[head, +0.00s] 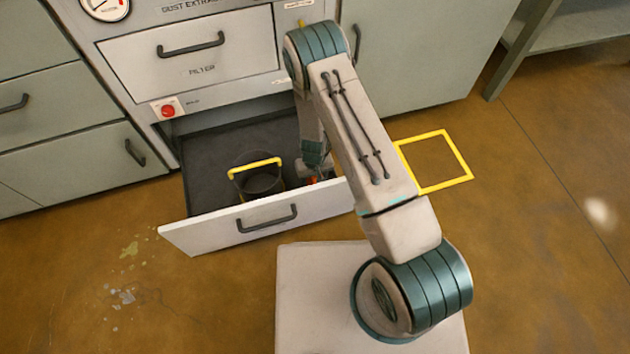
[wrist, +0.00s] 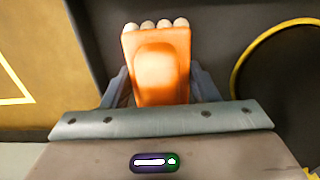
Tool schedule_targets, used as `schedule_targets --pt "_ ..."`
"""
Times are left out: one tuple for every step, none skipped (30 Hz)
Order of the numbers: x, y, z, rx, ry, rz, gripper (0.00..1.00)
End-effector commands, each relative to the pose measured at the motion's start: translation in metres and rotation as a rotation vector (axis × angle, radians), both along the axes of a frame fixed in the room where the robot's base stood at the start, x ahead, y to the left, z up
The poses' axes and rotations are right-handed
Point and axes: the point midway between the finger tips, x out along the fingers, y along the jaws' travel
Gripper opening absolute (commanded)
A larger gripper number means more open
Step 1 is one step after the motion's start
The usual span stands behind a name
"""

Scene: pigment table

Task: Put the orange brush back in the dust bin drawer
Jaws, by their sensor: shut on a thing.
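The orange brush (wrist: 158,78) is held between the two fingers of my gripper (wrist: 160,88) in the wrist view, with pale rounded tips at its far end. In the head view only a small orange bit of the brush (head: 312,181) shows beside my gripper, low at the right end of the open drawer (head: 205,235). My arm hides most of the gripper there. Dark drawer floor lies behind the brush in the wrist view. I cannot tell whether the brush touches the floor.
A dark bin (head: 259,184) with a yellow handle stands in the drawer, left of my gripper; its yellow edge (wrist: 243,68) shows at the right in the wrist view. The drawer's left part is clear. A yellow square (head: 457,182) marks the floor at right.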

Motion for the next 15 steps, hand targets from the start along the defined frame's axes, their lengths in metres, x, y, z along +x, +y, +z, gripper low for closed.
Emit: schedule_targets --pt "-0.0003 -0.0002 -0.0118 0.000 0.001 -0.002 0.29" --pt "-0.0003 -0.0002 -0.0146 0.000 0.001 -0.002 0.29" --pt "0.0000 -0.0001 -0.0162 0.000 0.000 -0.001 0.29" --pt "0.0003 0.0000 -0.0160 0.000 0.000 -0.001 0.29" --pt "0.0004 0.0000 -0.0153 0.000 -0.001 -0.001 0.29" --pt "0.0005 0.0000 -0.0144 0.000 -0.001 -0.001 0.29" --pt "0.0004 0.0000 -0.0143 0.000 -0.001 -0.001 0.29" --pt "0.0004 0.0000 -0.0143 0.000 -0.001 -0.001 0.29" --pt "0.0003 0.0000 -0.0143 0.000 -0.001 -0.001 0.29" --pt "0.0003 -0.0001 -0.0146 0.000 0.000 -0.001 0.29" --pt "0.0002 -0.0001 -0.0155 0.000 0.000 -0.001 0.29" --pt "0.0002 -0.0001 -0.0171 0.000 0.000 -0.001 0.29" --pt "0.0001 -0.0002 -0.0184 0.000 0.000 -0.001 0.29" --pt "0.0001 -0.0002 -0.0183 0.000 0.000 -0.002 0.57" --pt "0.0003 -0.0002 -0.0172 0.000 0.000 -0.002 0.68"
